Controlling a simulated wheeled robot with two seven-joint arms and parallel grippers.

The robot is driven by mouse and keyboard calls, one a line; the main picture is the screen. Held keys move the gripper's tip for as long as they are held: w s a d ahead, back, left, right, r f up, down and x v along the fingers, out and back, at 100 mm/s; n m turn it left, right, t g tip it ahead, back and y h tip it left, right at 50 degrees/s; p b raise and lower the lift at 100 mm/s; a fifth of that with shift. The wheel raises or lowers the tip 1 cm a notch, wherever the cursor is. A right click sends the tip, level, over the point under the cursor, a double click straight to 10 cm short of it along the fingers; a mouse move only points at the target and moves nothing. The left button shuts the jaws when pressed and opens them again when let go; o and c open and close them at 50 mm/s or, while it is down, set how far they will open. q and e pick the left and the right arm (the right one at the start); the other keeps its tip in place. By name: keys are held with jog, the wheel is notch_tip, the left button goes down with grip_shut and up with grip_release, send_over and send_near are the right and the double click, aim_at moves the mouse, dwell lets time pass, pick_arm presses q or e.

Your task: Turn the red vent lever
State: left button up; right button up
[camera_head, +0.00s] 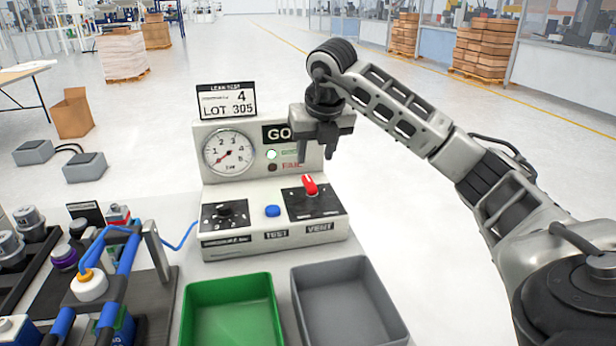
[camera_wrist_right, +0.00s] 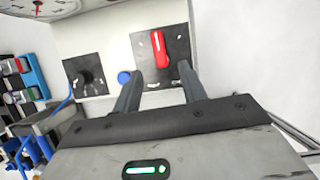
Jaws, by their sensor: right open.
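The red vent lever (camera_head: 309,185) stands on a black plate at the right of the grey test box (camera_head: 275,233), above the word VENT. In the right wrist view the red lever (camera_wrist_right: 159,48) lies just beyond my fingertips, pointing along the plate. My right gripper (camera_head: 317,157) hangs above and slightly behind the lever, with its fingers pointing down, apart and empty. In the wrist view the two fingers of my right gripper (camera_wrist_right: 163,80) stand either side of the lever's line, and I see no contact. My left gripper is not in view.
A black knob (camera_head: 225,211) and a blue TEST button (camera_head: 272,211) sit left of the lever. A pressure gauge (camera_head: 229,153) is on the upright panel. A green bin (camera_head: 234,312) and a grey bin (camera_head: 346,302) stand in front. Blue-tubed fixtures (camera_head: 108,285) crowd the left.

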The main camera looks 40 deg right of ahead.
aim_at(310, 182)
jog(key=x, duration=0.8)
jog(key=shift+f, duration=0.3)
grip_shut()
